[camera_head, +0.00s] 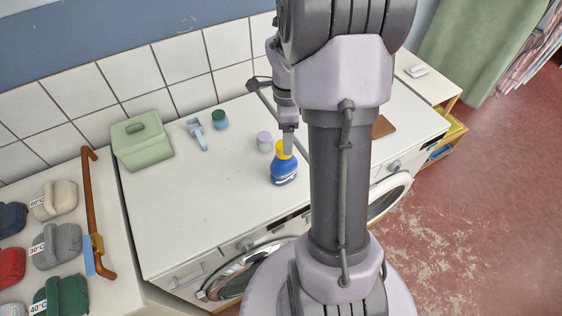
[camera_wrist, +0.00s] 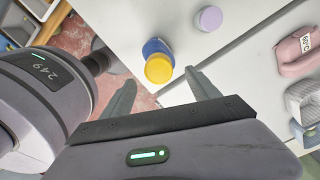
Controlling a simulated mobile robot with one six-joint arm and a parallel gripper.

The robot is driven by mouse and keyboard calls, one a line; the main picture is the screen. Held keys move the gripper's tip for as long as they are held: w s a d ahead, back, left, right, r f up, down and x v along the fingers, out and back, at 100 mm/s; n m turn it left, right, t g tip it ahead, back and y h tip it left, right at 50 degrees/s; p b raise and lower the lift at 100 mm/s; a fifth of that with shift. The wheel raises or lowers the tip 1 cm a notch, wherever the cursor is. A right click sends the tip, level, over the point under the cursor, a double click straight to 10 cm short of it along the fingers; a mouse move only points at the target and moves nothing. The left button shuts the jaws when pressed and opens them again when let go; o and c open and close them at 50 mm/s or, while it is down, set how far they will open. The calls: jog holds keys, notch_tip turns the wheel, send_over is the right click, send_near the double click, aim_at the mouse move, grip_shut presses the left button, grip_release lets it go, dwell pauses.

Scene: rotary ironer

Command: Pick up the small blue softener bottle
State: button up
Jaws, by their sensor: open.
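The small blue softener bottle (camera_head: 284,172) with a yellow cap stands upright on the white top of the machines, left of my arm in the head view. In the wrist view the blue bottle (camera_wrist: 156,58) shows just beyond my fingertips, its yellow cap towards the camera. My gripper (camera_wrist: 161,84) is open and empty, its two fingers apart. In the head view my gripper (camera_head: 288,145) is seen edge-on just above the bottle, by its cap. I cannot tell whether a finger touches the cap.
A lilac-capped container (camera_head: 264,141) stands close behind the bottle. A dark-green-capped jar (camera_head: 219,119), a pale blue scoop (camera_head: 197,132) and a green lidded box (camera_head: 141,141) stand farther left. The white top (camera_head: 190,215) is clear at front left. Washing machine doors (camera_head: 240,272) lie below its edge.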

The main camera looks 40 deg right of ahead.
aim_at(284, 162)
jog(key=f, duration=0.6)
jog(key=shift+w+a, duration=0.1)
jog(key=shift+a, duration=0.15)
grip_shut()
